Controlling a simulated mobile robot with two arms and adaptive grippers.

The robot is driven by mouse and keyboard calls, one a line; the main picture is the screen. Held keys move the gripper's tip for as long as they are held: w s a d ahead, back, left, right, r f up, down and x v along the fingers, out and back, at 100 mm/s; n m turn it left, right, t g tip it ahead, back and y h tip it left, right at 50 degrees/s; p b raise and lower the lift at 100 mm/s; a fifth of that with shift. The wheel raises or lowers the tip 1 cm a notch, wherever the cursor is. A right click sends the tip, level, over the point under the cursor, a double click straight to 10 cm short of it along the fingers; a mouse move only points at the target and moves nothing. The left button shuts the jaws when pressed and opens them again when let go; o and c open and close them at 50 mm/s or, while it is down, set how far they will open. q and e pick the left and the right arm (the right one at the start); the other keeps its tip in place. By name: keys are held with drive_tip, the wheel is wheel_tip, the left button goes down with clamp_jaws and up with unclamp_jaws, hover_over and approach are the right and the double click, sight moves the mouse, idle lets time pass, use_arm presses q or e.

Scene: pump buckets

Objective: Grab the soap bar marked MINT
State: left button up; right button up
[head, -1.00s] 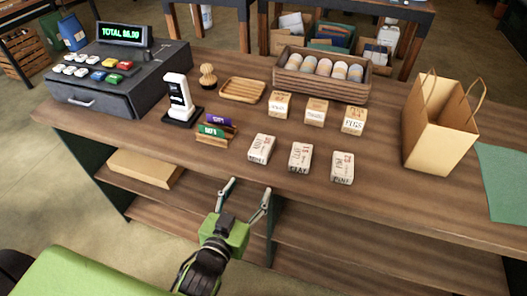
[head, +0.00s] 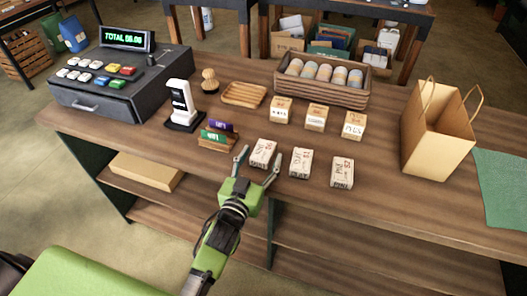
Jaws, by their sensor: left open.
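Three wrapped soap bars stand in a row near the front edge of the wooden counter. The left bar (head: 263,152) has small lettering that seems to read MINT, though it is hard to make out. The middle bar (head: 301,162) seems to read CLAY and the right bar (head: 342,172) PINE. My left gripper (head: 259,157) is open and empty, its two fingers spread at either side of the left bar's near end. I cannot tell whether they touch it. My right gripper is not in view.
A card holder (head: 214,140) is close left of my gripper. A card reader (head: 183,106) and cash register (head: 118,86) are further left, a paper bag (head: 437,135) right.

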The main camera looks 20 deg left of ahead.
sight(263, 150)
use_arm(q)
drive_tip(key=w, duration=0.3)
drive_tip(key=shift+w+a+f, duration=0.1)
drive_tip(key=shift+w+f, duration=0.05)
drive_tip(key=shift+w, duration=0.15)
drive_tip(key=shift+s, duration=0.1)
drive_tip(key=c, duration=1.2)
drive_tip(key=shift+c, duration=0.4)
